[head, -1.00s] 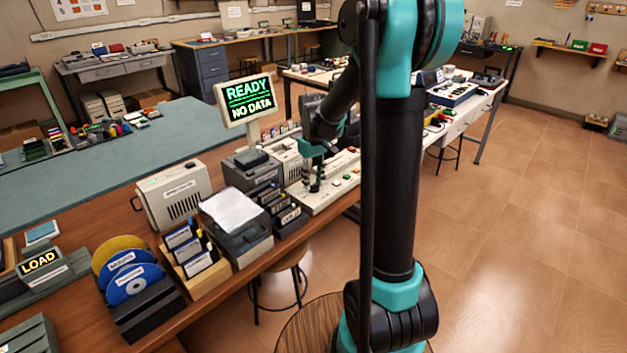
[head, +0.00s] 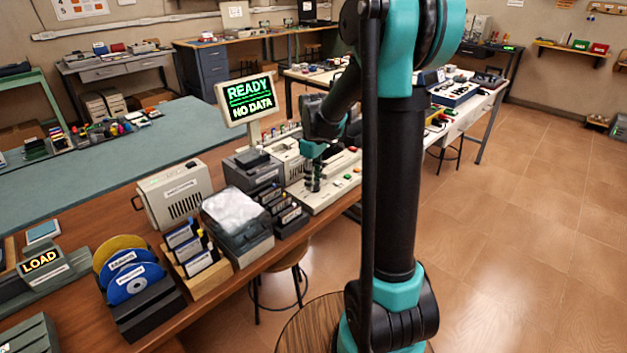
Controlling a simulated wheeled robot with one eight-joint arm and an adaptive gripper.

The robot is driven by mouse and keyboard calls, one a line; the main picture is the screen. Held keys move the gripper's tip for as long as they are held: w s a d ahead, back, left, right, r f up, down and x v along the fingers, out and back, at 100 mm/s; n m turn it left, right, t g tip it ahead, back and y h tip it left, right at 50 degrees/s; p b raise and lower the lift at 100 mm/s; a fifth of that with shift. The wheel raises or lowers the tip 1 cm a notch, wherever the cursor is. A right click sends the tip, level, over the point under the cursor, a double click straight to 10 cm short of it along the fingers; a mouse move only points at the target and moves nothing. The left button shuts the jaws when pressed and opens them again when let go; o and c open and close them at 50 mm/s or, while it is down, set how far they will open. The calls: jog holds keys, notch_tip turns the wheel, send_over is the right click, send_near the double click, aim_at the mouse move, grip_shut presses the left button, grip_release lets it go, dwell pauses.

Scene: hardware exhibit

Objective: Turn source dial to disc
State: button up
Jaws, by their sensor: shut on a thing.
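My gripper (head: 313,182) points down at the pale control panel (head: 327,195) on the wooden bench. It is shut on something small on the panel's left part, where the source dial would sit. The dial itself is hidden by the fingers, and its setting cannot be read. Blue discs (head: 133,284) with white labels and a yellow one stand in a dark rack at the front left of the bench.
A dark case (head: 237,232) with a clear bag-like cover and racks of cartridges (head: 287,208) stand close left of the panel. A beige unit (head: 174,196) and a LOAD display (head: 40,261) are further left. The floor at right is clear.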

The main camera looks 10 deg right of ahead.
aim_at(314, 183)
jog(key=o, duration=1.2)
jog(key=shift+c, duration=0.2)
notch_tip(314, 183, up, 12)
jog(key=s+d+f+m+t, duration=0.2)
jog(key=s+f+m, duration=0.2)
jog(key=s+f, duration=0.4)
jog(key=s+d+f+m+t, duration=0.2)
jog(key=s+f+m, duration=0.3)
jog(key=s, duration=0.9)
notch_tip(314, 183, down, 4)
jog(key=shift+s+d+r, duration=0.2)
jog(key=shift+s+d, duration=0.05)
jog(key=shift+d, duration=0.15)
